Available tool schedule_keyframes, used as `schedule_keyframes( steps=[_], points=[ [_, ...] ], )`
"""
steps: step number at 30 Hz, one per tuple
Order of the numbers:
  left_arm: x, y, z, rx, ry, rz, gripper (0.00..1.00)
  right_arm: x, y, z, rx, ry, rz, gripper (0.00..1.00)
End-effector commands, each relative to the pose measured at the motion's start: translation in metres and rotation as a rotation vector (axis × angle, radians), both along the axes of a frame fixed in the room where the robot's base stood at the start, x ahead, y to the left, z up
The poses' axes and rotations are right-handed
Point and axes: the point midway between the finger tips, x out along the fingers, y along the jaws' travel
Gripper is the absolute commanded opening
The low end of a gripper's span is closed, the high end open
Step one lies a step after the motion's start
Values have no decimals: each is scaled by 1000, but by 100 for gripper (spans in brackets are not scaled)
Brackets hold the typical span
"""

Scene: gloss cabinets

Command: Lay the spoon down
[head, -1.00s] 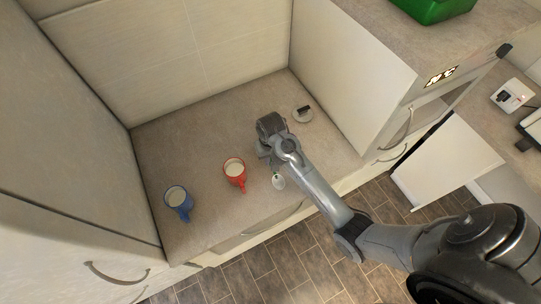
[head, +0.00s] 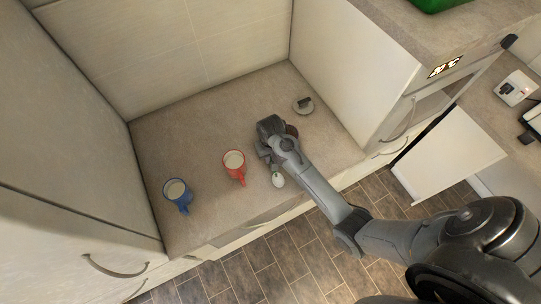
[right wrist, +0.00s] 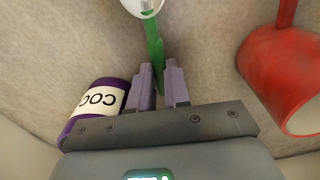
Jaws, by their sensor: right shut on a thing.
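The spoon has a green handle and a white bowl, and its bowl (head: 278,180) shows in the head view just in front of my right gripper (head: 265,152). In the right wrist view the spoon (right wrist: 152,40) runs up from between the fingers of my right gripper (right wrist: 159,75), which is shut on its handle. The bowl points away from the gripper, over the counter. I cannot tell whether the spoon touches the counter. My left gripper is not in view.
A red mug (head: 234,166) stands left of the spoon and also shows in the right wrist view (right wrist: 285,75). A blue mug (head: 176,192) stands further left. A purple labelled jar (right wrist: 98,105) is beside the fingers. A small round object (head: 303,105) lies behind. The counter's back left is clear.

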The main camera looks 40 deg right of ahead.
Motion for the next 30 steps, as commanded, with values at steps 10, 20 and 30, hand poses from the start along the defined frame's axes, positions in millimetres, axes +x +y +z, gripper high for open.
schedule_keyframes(
  steps=[10, 20, 30],
  points=[
    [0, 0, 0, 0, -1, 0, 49, 0, 0, 0, 0, 0, 0, 47],
    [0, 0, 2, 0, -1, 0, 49, 0, 0, 3, 0, 0, 0, 47],
    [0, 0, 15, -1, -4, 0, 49, 0, 0, 43, 0, -3, 0, 47]
  ],
)
